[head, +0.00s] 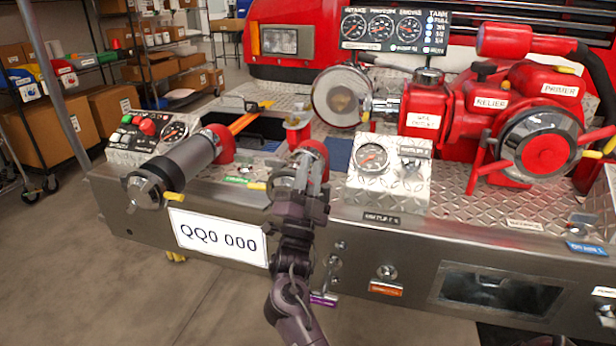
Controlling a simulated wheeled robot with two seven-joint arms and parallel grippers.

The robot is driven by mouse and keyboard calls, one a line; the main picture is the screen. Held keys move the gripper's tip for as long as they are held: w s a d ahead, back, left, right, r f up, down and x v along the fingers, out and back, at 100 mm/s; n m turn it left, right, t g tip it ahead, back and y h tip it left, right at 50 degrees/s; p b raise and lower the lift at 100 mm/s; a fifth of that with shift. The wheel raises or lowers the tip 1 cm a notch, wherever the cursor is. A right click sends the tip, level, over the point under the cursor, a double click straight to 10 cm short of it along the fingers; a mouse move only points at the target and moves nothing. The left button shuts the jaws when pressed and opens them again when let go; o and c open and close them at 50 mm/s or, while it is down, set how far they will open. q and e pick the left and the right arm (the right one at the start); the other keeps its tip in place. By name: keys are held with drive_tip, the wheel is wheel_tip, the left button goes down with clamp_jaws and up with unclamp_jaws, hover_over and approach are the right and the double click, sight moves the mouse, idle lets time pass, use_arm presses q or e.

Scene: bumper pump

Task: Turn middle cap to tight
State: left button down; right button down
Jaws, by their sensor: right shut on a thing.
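The middle cap (283,182) is a round silver cap at the front of the bumper, beside a red fitting (314,150). My right gripper (307,172) reaches up from the bottom and is shut on the middle cap. Its fingers and wrist hide much of the cap, so I cannot tell how tight it sits. My left gripper is not in view.
A grey cylinder with a silver cap (147,190) juts forward at the left. A gauge box (390,172) stands close to the right of my gripper. A red pump (480,105) with a large silver disc (541,143) fills the right side. A plate (218,238) hangs below.

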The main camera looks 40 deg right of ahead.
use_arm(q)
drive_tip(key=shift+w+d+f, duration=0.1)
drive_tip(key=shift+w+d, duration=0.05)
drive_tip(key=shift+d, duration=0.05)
use_arm(e)
drive_tip(key=shift+f, duration=0.15)
drive_tip(key=c, duration=1.3)
unclamp_jaws()
